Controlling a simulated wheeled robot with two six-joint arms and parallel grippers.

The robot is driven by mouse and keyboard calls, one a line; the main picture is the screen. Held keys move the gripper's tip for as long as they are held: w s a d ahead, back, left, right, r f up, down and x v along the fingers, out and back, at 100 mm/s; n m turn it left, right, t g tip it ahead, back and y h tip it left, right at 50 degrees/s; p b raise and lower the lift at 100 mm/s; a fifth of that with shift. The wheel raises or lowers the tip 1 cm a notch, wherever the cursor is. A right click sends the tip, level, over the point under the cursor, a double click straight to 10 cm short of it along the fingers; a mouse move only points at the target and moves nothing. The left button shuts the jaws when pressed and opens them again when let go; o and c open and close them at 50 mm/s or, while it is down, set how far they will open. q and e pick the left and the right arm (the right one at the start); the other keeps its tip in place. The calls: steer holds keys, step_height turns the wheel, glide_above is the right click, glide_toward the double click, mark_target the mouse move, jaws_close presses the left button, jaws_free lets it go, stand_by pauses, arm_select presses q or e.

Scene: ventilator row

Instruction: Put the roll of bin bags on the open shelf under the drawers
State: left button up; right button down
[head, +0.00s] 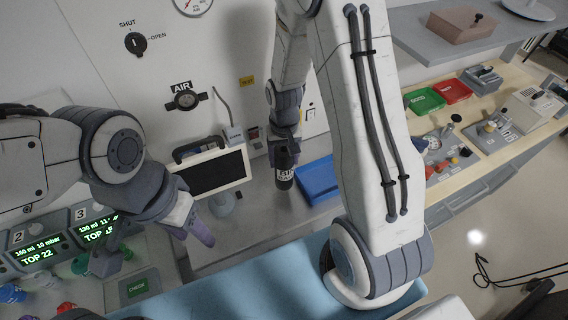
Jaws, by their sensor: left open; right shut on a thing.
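My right gripper (284,140) points down near the back wall, shut on a dark upright cylinder with a white-lettered label, which looks like the roll of bin bags (284,172). The roll is over or on the grey counter; I cannot tell whether its lower end touches. My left gripper (196,222) is open and empty, at the left in front of the screen unit. The open shelf under the drawers is not clearly in view. A grey front (476,192) shows below the wooden bench at the right.
A blue tray (318,180) lies just right of the roll, partly behind my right arm. A screen unit (212,172) stands left of it. The wooden bench (407,125) holds green (424,100) and red trays (454,91) and devices. Ventilator displays (38,252) are at lower left.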

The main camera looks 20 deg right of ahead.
steer(key=shift+f+p, duration=0.6)
steer(key=shift+f, duration=1.45)
steer(key=shift+f, duration=0.15)
steer(key=shift+c, duration=0.2)
jaws_free()
